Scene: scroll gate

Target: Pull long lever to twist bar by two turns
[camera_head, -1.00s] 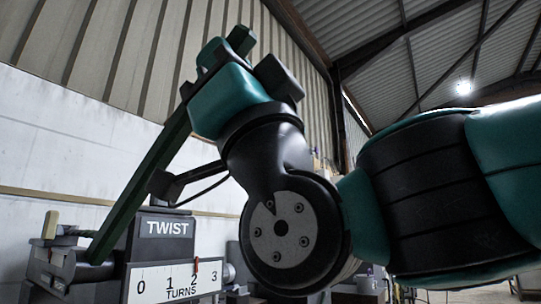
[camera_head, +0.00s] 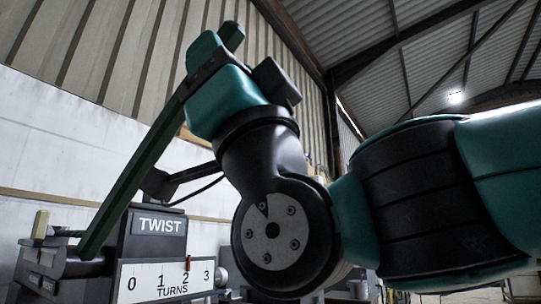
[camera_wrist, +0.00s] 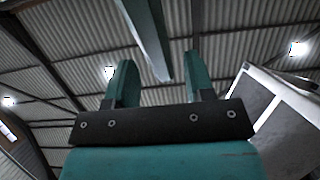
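The long dark green lever (camera_head: 135,180) rises from a grey shaft housing at lower left and leans up to the right, its top end showing beyond my gripper (camera_head: 206,58). In the wrist view the lever (camera_wrist: 150,40) passes between the two teal fingers of my gripper (camera_wrist: 160,60), with gaps showing on both sides. The fingers stand apart, open around the lever near its upper end. The TWIST box (camera_head: 160,226) carries a white TURNS scale (camera_head: 150,283) from 0 to 3. Its red pointer (camera_head: 187,263) stands at about 2.
A grey clamp-like block with a tan upright piece (camera_head: 41,225) stands left of the lever's foot. A pale panelled wall (camera_head: 60,135) lies behind the lever. In the wrist view a white-framed structure (camera_wrist: 280,100) is at right. Space above is open to the roof.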

